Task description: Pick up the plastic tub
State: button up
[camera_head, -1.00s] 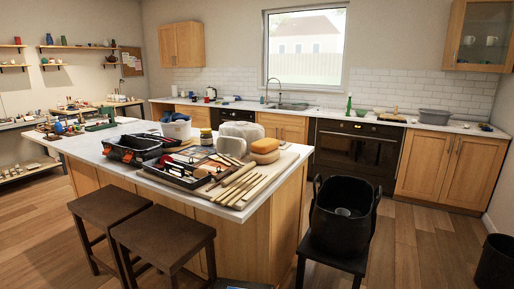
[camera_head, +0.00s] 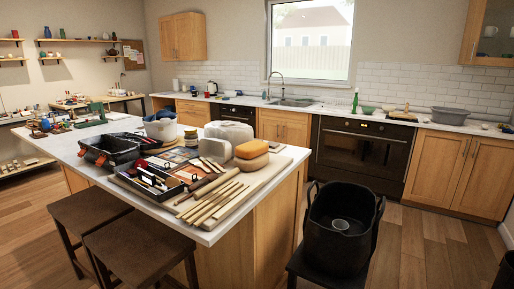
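Several tub-like containers are in view, and I cannot tell which is the plastic tub. A white tub (camera_head: 160,130) with things in it, one of them blue, stands toward the back of the island. A wide grey tub (camera_head: 450,117) sits on the back counter, right of the oven. A large black tub (camera_head: 338,235) with handles stands on a dark seat beside the island, with a round light piece inside. My gripper is not in view.
Wooden floor (camera_head: 440,245) is open at the right. A dark bin (camera_head: 505,272) stands at the right edge.

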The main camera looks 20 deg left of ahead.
aim_at(220, 151)
jog(key=i+j+z, duration=0.1)
jog(key=j+z, duration=0.25)
jog(key=j, duration=0.95)
jog(key=j+z, duration=0.35)
jog(key=j, duration=0.9)
jog(key=k, duration=0.05)
